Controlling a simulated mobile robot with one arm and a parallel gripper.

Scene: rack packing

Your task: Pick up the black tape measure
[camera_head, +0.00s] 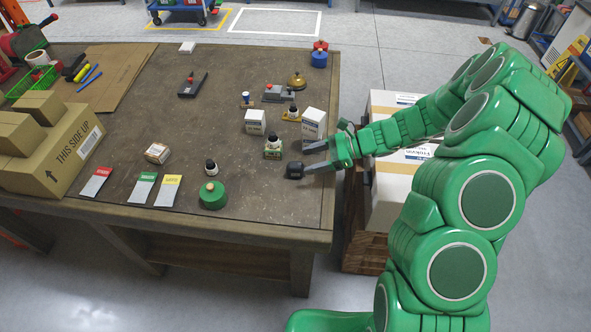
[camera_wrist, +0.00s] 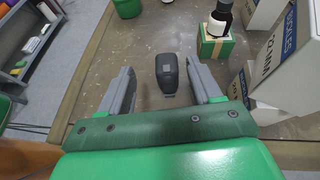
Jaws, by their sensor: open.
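The black tape measure (camera_head: 294,170) sits on the brown table near its right edge. In the wrist view the tape measure (camera_wrist: 167,72) lies between and slightly ahead of my two fingers. My gripper (camera_head: 308,158) is open, with one finger on each side of the tape measure and nothing held. In the wrist view my gripper (camera_wrist: 163,88) shows its two grey fingers spread apart, with a gap on both sides of the tape measure. I cannot tell whether the fingertips touch the table.
A green box with a dark bottle (camera_head: 272,148) stands just left of my upper finger. White boxes (camera_head: 313,123) stand behind it. A green round container (camera_head: 213,195) is to the left. Cardboard boxes (camera_head: 45,150) fill the table's far left. Bare table lies in front of the tape measure.

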